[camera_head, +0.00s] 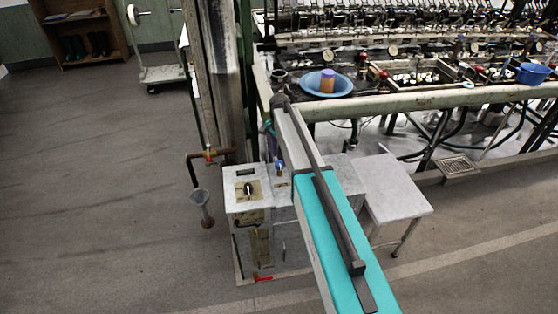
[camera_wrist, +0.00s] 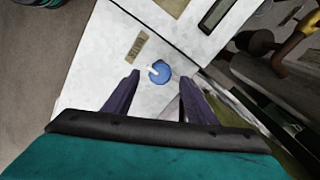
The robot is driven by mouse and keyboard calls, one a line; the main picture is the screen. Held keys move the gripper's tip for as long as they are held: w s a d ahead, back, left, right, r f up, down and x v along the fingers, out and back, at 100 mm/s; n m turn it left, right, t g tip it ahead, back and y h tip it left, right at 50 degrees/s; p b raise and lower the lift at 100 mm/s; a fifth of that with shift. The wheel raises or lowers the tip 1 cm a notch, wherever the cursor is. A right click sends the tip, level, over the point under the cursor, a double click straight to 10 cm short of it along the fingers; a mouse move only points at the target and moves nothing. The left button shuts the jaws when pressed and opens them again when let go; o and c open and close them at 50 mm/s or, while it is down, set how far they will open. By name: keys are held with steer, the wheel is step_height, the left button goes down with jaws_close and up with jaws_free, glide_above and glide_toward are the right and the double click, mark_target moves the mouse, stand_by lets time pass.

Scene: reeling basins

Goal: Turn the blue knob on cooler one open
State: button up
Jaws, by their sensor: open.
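The blue knob (camera_wrist: 158,72) shows in the wrist view, round, with a pale mark at its left, on a whitish panel of a box (camera_wrist: 105,60). A tan label (camera_wrist: 138,47) is on the panel beyond it. My gripper (camera_wrist: 160,79) is open, its two dark fingers apart, with the knob showing between and just beyond the tips. I cannot tell how far the tips are from the panel. In the head view a small blue fitting (camera_head: 281,167) shows on the grey-white boxes beside my arm. My gripper does not show clearly there.
A white stool (camera_head: 397,187) stands right of my arm. The reeling bench holds a blue basin (camera_head: 312,86).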

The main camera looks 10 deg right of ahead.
mark_target(279, 166)
steer(key=shift+f, duration=1.5)
steer(key=c, duration=1)
steer(key=shift+c, duration=0.2)
